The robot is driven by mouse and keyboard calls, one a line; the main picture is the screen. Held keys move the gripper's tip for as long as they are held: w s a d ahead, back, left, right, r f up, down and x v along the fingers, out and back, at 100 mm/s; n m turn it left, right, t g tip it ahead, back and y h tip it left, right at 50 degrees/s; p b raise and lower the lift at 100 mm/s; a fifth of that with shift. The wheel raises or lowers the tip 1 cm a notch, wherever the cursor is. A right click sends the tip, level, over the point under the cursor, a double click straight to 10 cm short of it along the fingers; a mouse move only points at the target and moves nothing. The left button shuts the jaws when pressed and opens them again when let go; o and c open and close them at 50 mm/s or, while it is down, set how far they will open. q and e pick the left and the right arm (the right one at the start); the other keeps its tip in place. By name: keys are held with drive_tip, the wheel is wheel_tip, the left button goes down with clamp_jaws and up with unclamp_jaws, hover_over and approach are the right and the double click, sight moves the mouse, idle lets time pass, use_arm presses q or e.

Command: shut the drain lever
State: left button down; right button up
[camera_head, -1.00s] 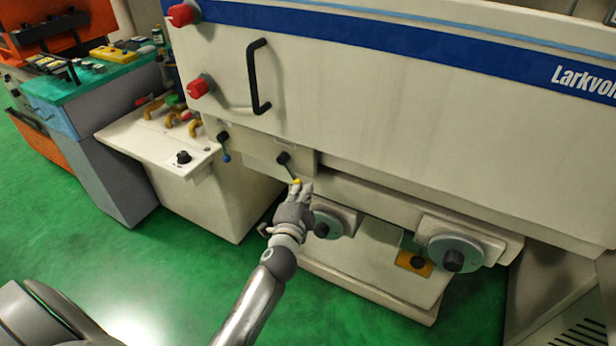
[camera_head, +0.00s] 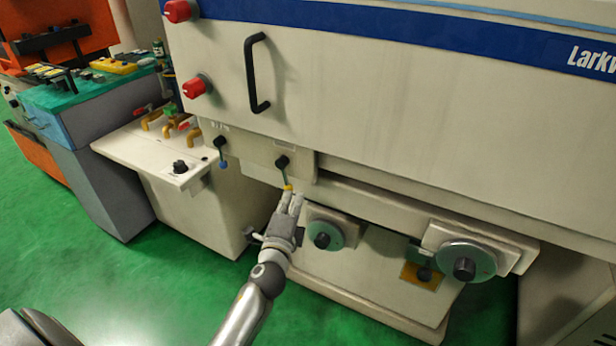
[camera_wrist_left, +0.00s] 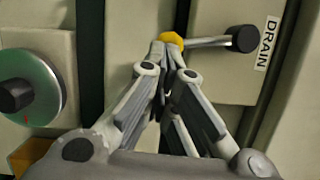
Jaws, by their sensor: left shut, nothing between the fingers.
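The drain lever (camera_head: 284,174) is a thin metal rod with a black hub and a yellow knob, on a cream panel of the machine. It hangs nearly straight down, its knob slightly to the right. In the left wrist view the lever (camera_wrist_left: 205,41) is beside a label (camera_wrist_left: 267,43) reading DRAIN. My left gripper (camera_head: 293,196) is shut and empty, its fingertips at the yellow knob. In the left wrist view the fingertips (camera_wrist_left: 164,50) appear to touch the knob's side; exact contact is unclear. My right gripper is not in view.
A blue-tipped lever (camera_head: 222,156) hangs to the left. A black door handle (camera_head: 257,73) and red knobs (camera_head: 195,87) are above. Two grey dials (camera_head: 325,235) (camera_head: 465,262) stick out below right. A side shelf (camera_head: 165,158) with brass clamps stands left. Green floor is clear in front.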

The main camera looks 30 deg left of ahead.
use_arm(q)
drive_tip(key=shift+a+m+b, duration=0.35)
drive_tip(key=shift+m+b, duration=0.05)
drive_tip(key=shift+b, duration=0.15)
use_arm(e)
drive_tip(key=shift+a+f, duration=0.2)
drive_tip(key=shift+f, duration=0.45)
use_arm(q)
drive_tip(key=shift+f, duration=0.15)
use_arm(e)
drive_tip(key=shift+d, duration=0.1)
